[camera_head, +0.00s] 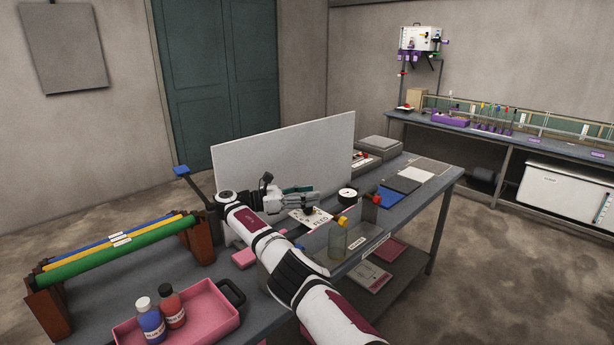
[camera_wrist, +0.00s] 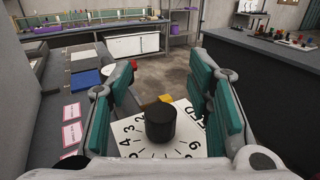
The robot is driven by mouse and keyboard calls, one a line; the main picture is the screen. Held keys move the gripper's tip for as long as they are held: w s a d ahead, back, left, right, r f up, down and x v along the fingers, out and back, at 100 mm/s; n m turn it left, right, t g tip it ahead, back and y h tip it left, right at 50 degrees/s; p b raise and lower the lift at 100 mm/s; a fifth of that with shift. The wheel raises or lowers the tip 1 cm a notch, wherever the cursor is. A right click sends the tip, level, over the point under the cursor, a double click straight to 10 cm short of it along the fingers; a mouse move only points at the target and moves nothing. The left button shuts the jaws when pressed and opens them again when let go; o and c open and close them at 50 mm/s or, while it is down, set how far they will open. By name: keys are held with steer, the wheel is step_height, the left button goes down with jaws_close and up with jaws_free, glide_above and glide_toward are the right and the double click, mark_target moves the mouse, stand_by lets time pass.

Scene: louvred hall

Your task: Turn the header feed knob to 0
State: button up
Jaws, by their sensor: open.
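The header feed knob is a black cylinder (camera_wrist: 161,122) standing on a white dial plate (camera_wrist: 133,131) in the wrist view. The plate carries black numerals around the knob, 2 to 5 on the left and a 9 on the right, with part of a FEED label. Any pointer mark on the knob cannot be made out. My gripper (camera_wrist: 164,84) is open, its teal-padded fingers to the left and right of the knob with gaps on both sides. In the head view my gripper (camera_head: 294,199) is just above the dial plate (camera_head: 318,222), covering part of it.
A tall white panel (camera_head: 285,157) stands behind the gripper. A pink tray (camera_head: 209,312) with two bottles and a rack of coloured rolls (camera_head: 118,252) are at left.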

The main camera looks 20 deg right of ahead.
step_height(320, 180, up, 7)
steer(key=shift+f, duration=0.2)
stand_by(0.4)
